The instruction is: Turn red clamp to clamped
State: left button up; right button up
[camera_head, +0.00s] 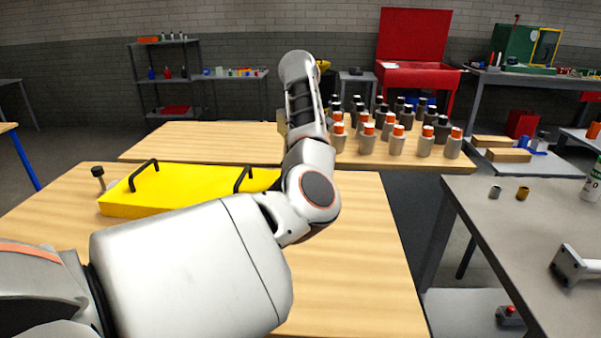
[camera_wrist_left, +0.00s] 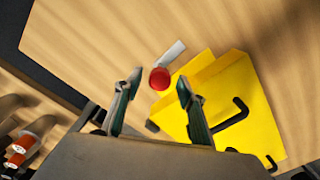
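The red clamp shows in the left wrist view as a round red knob (camera_wrist_left: 160,79) with a pale grey bar (camera_wrist_left: 171,53) beside it, at the edge of the yellow case (camera_wrist_left: 235,95). My left gripper (camera_wrist_left: 159,80) is open, and its two fingers appear on either side of the red knob. I cannot tell how far the knob lies beyond the fingertips. In the head view my left arm hides the clamp and the gripper. The case (camera_head: 190,185) lies on the wooden table.
A black-knobbed part (camera_head: 98,173) stands at the case's left end. The case has black handles (camera_head: 145,173). Several orange-capped bottles (camera_head: 397,140) stand on the table behind. A grey table (camera_head: 520,240) is at the right. The near wooden table right of my arm is clear.

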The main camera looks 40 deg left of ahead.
pick_arm(q)
jog(key=c, duration=1.1)
jog(key=shift+r+m, duration=0.1)
jog(key=shift+m, duration=2.2)
jog(key=m, duration=0.4)
jog(key=shift+m, duration=0.3)
jog(key=m+p, duration=0.1)
jog(key=m, duration=0.3)
jog(key=shift+r, duration=0.1)
jog(key=shift+m+p, duration=0.65)
jog(key=shift+m, duration=1.65)
jog(key=o, duration=1.1)
